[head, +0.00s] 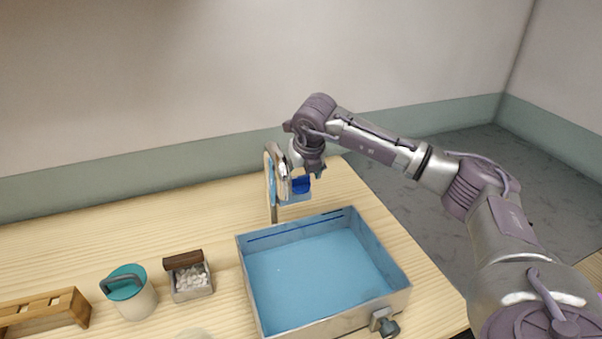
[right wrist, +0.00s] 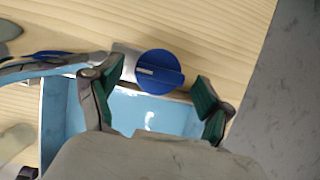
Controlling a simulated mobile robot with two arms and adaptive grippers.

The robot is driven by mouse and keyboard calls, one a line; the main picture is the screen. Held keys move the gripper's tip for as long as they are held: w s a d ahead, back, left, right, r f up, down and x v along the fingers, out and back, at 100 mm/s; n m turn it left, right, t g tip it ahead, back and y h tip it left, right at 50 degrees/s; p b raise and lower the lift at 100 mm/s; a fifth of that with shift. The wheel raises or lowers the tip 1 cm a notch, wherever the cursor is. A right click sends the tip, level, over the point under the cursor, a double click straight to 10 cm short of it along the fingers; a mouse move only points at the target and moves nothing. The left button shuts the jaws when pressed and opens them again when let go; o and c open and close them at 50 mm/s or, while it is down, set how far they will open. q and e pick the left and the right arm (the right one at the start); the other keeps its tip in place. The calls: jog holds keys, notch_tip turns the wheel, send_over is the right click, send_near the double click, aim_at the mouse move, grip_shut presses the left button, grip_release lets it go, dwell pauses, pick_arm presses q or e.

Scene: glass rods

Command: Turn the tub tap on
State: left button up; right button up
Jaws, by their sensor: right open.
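The tap (head: 273,195) stands at the back edge of the tub, with a pale curved pipe at its top. Its blue round knob (head: 301,186) shows just below my right gripper (head: 302,171) in the head view. In the right wrist view the knob (right wrist: 160,72) has a raised bar with a white mark. It lies between the two green-padded fingers of my right gripper (right wrist: 160,74), which are open with gaps on both sides. The tub (head: 408,293) is a grey-walled basin with a light blue inside. My left gripper is out of view.
A white jar with a teal lid (head: 126,285), a small box of white pieces (head: 190,280) and a wooden rack (head: 40,312) stand left of the tub. A valve (head: 383,322) sits on the tub's front wall. The table behind the jar is clear.

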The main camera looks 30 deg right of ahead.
jog(key=c, duration=1.2)
jog(key=shift+o, duration=0.2)
